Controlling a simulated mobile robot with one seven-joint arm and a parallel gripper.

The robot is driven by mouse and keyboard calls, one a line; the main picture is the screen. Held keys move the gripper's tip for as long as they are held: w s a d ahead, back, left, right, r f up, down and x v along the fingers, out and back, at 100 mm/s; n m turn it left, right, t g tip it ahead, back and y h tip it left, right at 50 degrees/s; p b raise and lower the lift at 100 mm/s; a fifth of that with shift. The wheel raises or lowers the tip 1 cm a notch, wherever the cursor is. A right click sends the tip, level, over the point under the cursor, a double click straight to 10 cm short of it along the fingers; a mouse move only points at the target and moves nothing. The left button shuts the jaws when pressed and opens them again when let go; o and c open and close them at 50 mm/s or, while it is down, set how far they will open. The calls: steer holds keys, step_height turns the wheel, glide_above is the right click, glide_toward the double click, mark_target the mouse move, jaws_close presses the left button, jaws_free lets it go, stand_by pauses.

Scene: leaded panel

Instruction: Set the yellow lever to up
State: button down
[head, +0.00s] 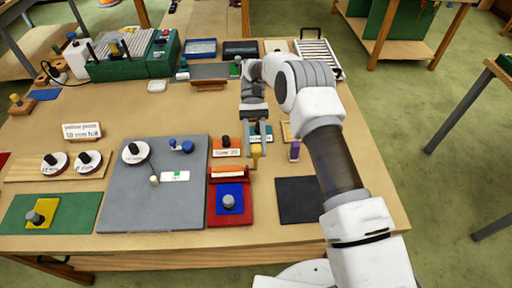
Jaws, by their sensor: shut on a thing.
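The yellow lever (256,151) stands near the middle of the workbench, just right of the red block with the blue square. Its handle is at the top and a thin stem runs down below it. My gripper (258,139) reaches down from the far side and its fingertips are at the top of the yellow lever, shut on it. The fingers hide part of the handle. A small dark green label plate (267,130) lies behind the fingers. The lever's base and exact angle are hard to make out.
A purple lever (294,151) stands close on the right. A grey panel (125,205) with knobs lies farther left. A dark square mat (297,207) is bare.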

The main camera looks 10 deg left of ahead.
stand_by(0.4)
steer(key=c, duration=0.5)
jaws_free()
step_height(320, 180, up, 5)
steer(key=p, duration=0.4)
steer(key=shift+f+p, duration=0.1)
steer(key=shift+p, duration=0.25)
steer(key=d+r+b, duration=0.1)
steer(key=d+r, duration=0.1)
steer(key=d, duration=0.2)
steer(key=d+r+b, duration=0.1)
steer(key=d+r, duration=0.1)
steer(key=d, duration=0.1)
steer(key=d+r+b, duration=0.1)
steer(key=d+r, duration=0.1)
steer(key=d, duration=0.2)
steer(key=shift+s+d, duration=0.3)
